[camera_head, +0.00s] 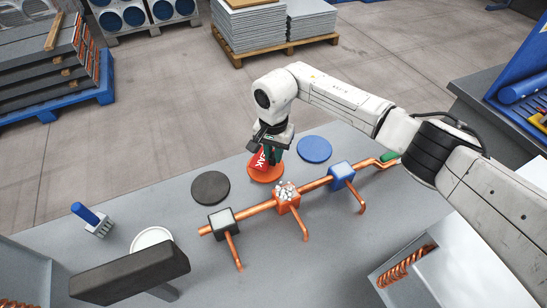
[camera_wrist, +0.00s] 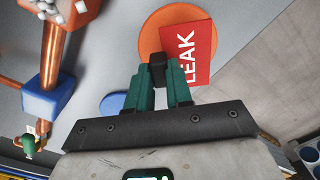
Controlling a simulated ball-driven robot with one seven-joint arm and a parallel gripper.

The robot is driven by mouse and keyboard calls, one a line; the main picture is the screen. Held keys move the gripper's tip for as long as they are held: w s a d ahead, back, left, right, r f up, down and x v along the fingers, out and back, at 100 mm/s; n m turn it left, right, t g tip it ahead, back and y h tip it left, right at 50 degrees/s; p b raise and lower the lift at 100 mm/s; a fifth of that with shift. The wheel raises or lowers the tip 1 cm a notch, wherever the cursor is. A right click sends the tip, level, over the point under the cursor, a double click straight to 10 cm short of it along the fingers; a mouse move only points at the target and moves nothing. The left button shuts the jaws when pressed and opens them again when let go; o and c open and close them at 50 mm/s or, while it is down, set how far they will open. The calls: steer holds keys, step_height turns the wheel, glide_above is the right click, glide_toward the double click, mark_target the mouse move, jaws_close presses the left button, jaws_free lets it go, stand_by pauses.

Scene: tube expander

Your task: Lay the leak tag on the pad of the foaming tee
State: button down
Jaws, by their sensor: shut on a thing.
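The red leak tag (camera_head: 261,158) with white lettering is in my gripper (camera_head: 272,150), over the orange pad (camera_head: 266,174). The wrist view shows the tag (camera_wrist: 200,48) held at its edge between my green fingers (camera_wrist: 160,75), with the orange pad (camera_wrist: 165,25) behind it. Whether the tag touches the pad I cannot tell. The foaming tee is the orange block (camera_head: 288,204) on the copper pipe, topped with white foam (camera_head: 285,190). The foam also shows at the top left of the wrist view (camera_wrist: 50,10).
A black pad (camera_head: 210,188) and a blue pad (camera_head: 314,149) flank the orange one. A dark tee (camera_head: 223,220) and a blue tee (camera_head: 341,174) sit on the pipe. A blue-handled brush (camera_head: 92,220) and white round dish (camera_head: 151,237) stand at left, near a dark panel (camera_head: 130,272).

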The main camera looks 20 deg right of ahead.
mark_target(273, 156)
steer(key=shift+s+f+p, duration=0.1)
steer(key=shift+f+p, duration=0.25)
steer(key=shift+f, duration=1)
steer(key=shift+f, duration=0.2)
steer(key=c, duration=1)
jaws_free()
steer(key=shift+r, duration=0.1)
step_height(273, 156, up, 12)
steer(key=b, duration=0.2)
steer(key=shift+r+b, duration=0.15)
steer(key=shift+b, duration=0.2)
